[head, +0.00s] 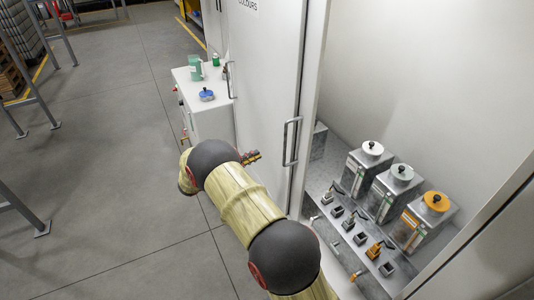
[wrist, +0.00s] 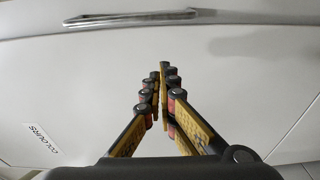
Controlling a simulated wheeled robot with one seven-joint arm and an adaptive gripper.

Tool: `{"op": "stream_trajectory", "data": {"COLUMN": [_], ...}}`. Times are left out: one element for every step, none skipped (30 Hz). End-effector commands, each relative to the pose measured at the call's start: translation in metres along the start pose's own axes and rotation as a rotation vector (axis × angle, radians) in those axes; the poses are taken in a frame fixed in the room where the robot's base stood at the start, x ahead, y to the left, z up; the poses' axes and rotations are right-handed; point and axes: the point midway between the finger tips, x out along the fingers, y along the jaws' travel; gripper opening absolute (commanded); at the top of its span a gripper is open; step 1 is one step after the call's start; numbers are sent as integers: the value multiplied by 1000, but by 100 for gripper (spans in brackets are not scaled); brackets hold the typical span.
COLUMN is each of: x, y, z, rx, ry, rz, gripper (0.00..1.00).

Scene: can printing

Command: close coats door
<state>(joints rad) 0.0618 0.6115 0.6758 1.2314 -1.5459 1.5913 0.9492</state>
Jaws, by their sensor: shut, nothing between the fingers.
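In the head view a tall white cabinet stands open at the right, with its inside in plain sight (head: 430,70). Which panel is the coats door I cannot tell; no coats label is readable. Left of the opening is a white door panel marked COLOURS (head: 262,80), with an upright metal bar handle (head: 291,142) near the opening. My gripper (head: 257,156) is low in front of this panel, partly hidden behind my arm. In the wrist view my gripper (wrist: 160,82) is shut and empty, pointing at a white surface with the COLOURS label. Contact cannot be told.
Inside the open cabinet stand canisters with white (head: 372,148), grey (head: 402,172) and orange (head: 436,201) lids, behind a row of small fittings. A white counter (head: 210,120) with a blue item (head: 207,95) stands beyond the gripper. The grey floor (head: 110,180) at left is mostly clear.

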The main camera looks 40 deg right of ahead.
Motion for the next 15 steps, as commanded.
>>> {"op": "stream_trajectory", "data": {"x": [6, 10, 16, 21, 27, 34, 40, 46, 54, 60, 66, 74, 80, 86, 93], "y": [0, 0, 0, 0, 0, 0, 0, 0, 0, 0, 0, 0, 0, 0, 0], "z": [1, 1, 1, 1, 1, 1, 2, 2, 2, 2, 2, 2, 2, 2, 2], "rx": [0, 0, 0, 0, -1, -1, -1, -1, -1, -1, -1, -2, -2, -2, -2], "ry": [-3, -4, -4, -4, -4, -5, -5, -5, -5, -5, -5, -5, -5, -6, -5], "rz": [0, 0, 0, 0, -1, -2, -2, -1, -1, -2, -2, -2, -1, -2, -2], "gripper": [0, 0, 0, 0, 0, 0, 0, 0, 0, 0, 0, 0, 0, 0, 0]}}
